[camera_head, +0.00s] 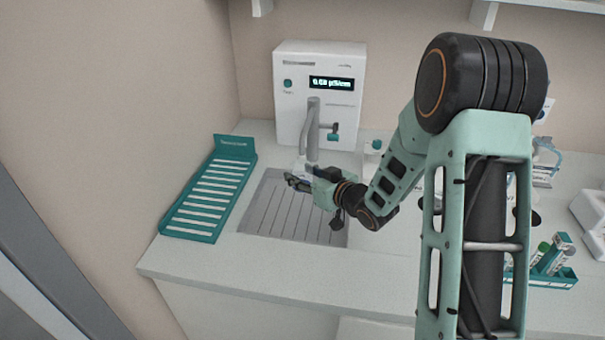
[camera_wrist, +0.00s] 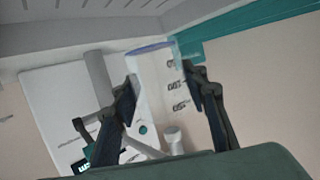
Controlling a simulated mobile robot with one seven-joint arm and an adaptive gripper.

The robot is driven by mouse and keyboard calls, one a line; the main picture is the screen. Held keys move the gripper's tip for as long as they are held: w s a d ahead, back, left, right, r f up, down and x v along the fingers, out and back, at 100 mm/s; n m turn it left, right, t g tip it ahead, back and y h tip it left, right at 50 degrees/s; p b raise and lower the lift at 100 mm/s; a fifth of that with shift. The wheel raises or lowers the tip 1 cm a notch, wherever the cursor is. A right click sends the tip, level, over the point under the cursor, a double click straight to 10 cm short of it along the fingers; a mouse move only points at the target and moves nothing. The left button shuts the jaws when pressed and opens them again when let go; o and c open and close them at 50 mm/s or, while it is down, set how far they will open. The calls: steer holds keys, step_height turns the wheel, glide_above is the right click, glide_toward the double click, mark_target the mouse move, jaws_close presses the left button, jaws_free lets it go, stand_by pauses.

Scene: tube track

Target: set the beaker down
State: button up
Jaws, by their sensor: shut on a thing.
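In the wrist view the beaker (camera_wrist: 153,82) is a pale, see-through cylinder with dark printed marks and a bluish rim. It sits between the two dark fingers of my gripper (camera_wrist: 160,100), which is shut on it. In the head view my gripper (camera_head: 302,183) is over the grey ribbed tray (camera_head: 262,222), close below the spout of the white water dispenser (camera_head: 287,105). The beaker is faint there and partly hidden by the gripper. I cannot tell whether its base touches the tray.
A teal slotted rack (camera_head: 212,195) stands left of the tray. Bare white counter (camera_head: 270,252) lies in front. A teal rack with tubes (camera_head: 553,268) and other labware stand at the right, partly behind my arm. The dispenser's spout (camera_head: 312,135) hangs close by.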

steer(key=shift+f+b, duration=1.85)
steer(key=shift+f, duration=1.35)
steer(key=shift+f+b, duration=0.65)
steer(key=o, duration=1.1)
steer(key=shift+r, duration=0.1)
